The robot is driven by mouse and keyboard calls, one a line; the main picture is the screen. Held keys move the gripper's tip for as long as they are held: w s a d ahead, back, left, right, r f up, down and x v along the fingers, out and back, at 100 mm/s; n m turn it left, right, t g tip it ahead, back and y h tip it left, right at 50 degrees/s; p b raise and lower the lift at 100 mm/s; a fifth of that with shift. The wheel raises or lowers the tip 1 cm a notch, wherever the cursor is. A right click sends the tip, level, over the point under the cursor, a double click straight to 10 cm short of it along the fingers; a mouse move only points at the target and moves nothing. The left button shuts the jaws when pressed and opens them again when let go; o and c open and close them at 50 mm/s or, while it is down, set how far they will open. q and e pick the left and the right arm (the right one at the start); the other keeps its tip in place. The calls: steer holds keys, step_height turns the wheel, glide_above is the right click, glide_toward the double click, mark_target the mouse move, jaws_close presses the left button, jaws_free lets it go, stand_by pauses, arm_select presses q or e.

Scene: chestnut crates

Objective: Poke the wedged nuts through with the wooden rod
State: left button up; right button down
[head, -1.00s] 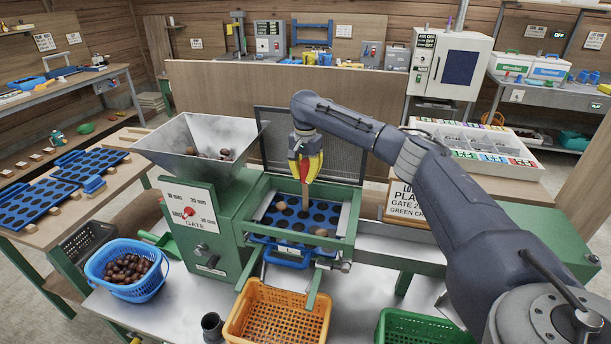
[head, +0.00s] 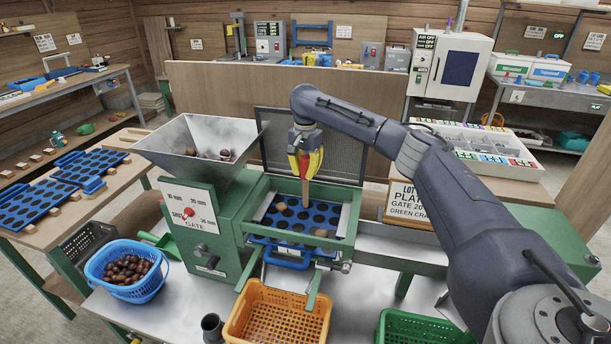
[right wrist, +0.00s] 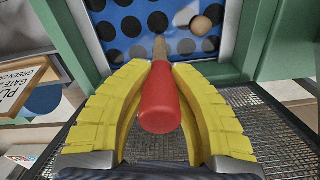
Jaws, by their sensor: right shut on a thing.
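My right gripper (head: 305,177) is shut on the wooden rod (head: 305,197) and holds it upright over the blue plate (head: 266,213). In the right wrist view, the rod's red handle (right wrist: 160,98) sits between the yellow fingers and its pale shaft points down at the plate. The plate has rows of dark round holes and lies in the green frame. One brown nut (head: 281,206) is at the plate, left of the rod, and another (head: 320,232) is nearer the front. A light nut (right wrist: 201,25) also shows in the right wrist view. I cannot tell whether the rod tip touches the plate. My left gripper is not in view.
A grey hopper (head: 168,137) with a few nuts stands left of the frame. A mesh lid (head: 335,150) stands open behind it. An orange crate (head: 243,322) is in front, a blue basket of nuts (head: 100,262) at left, a green crate (head: 383,330) at right.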

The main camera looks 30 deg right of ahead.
mark_target(305, 157)
steer(key=shift+r, duration=2.5)
